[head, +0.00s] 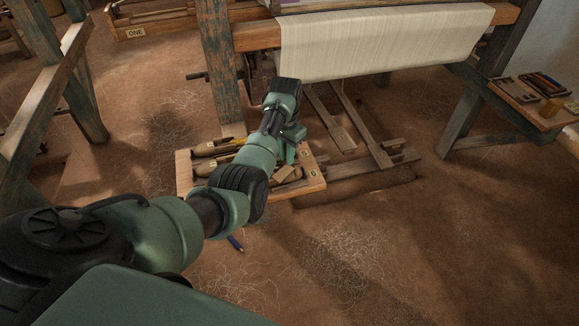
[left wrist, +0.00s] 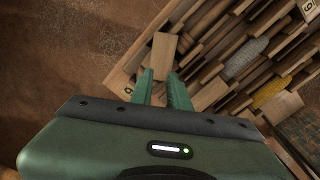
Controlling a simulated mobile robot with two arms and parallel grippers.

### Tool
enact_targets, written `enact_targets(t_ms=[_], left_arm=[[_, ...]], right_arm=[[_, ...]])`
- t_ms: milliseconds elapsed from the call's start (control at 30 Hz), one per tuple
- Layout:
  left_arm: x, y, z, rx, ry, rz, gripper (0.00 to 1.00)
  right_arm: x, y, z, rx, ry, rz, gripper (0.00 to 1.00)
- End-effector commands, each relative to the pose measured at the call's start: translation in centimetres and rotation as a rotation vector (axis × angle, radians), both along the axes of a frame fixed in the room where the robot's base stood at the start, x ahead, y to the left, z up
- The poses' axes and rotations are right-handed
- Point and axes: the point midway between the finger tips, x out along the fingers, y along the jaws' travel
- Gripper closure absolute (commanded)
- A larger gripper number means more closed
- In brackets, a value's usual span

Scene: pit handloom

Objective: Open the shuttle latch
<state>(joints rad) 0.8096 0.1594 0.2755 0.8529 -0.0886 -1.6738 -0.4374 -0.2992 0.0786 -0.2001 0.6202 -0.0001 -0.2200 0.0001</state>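My left gripper (head: 289,160) is low over the right part of a wooden tray (head: 183,178) on the floor. In the left wrist view its two green fingers (left wrist: 160,76) stand apart with a pale wooden block (left wrist: 164,50) between or just beyond their tips. I cannot tell whether they grip it. Wooden shuttles (head: 205,148) lie in the tray's slots. In the left wrist view one carries grey yarn (left wrist: 245,57) and another yellow yarn (left wrist: 271,91). I cannot make out a shuttle latch. My right gripper is not in view.
The loom post (head: 222,70) and white cloth (head: 385,42) rise behind the tray. Treadles (head: 360,125) lie over a pit right of it. A side bench (head: 520,98) with small tools stands at right. The near right floor is clear. A blue pen-like object (head: 235,244) lies in front.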

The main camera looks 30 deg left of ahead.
Motion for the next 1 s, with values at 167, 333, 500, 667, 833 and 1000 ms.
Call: enact_targets(t_ms=[167, 333, 500, 667, 833, 1000], left_arm=[[-0.1, -0.1, -3.1, 0.0, 0.002, 0.0, 0.83], [0.0, 0.0, -5.1, 0.002, 0.0, 0.0, 0.83], [0.1, 0.0, -5.7, 0.004, -0.002, 0.0, 0.83], [0.1, 0.0, -5.7, 0.004, -0.002, 0.0, 0.83], [0.0, 0.0, -5.7, 0.005, -0.003, 0.0, 1.0], [0.0, 0.0, -5.6, 0.005, -0.003, 0.003, 1.0]], right_arm=[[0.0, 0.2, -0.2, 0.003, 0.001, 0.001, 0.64], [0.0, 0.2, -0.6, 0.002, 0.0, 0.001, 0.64], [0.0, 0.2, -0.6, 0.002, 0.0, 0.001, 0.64], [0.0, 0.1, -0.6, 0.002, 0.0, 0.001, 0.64], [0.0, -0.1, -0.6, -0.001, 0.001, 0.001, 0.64], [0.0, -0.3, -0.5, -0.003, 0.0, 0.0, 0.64]])
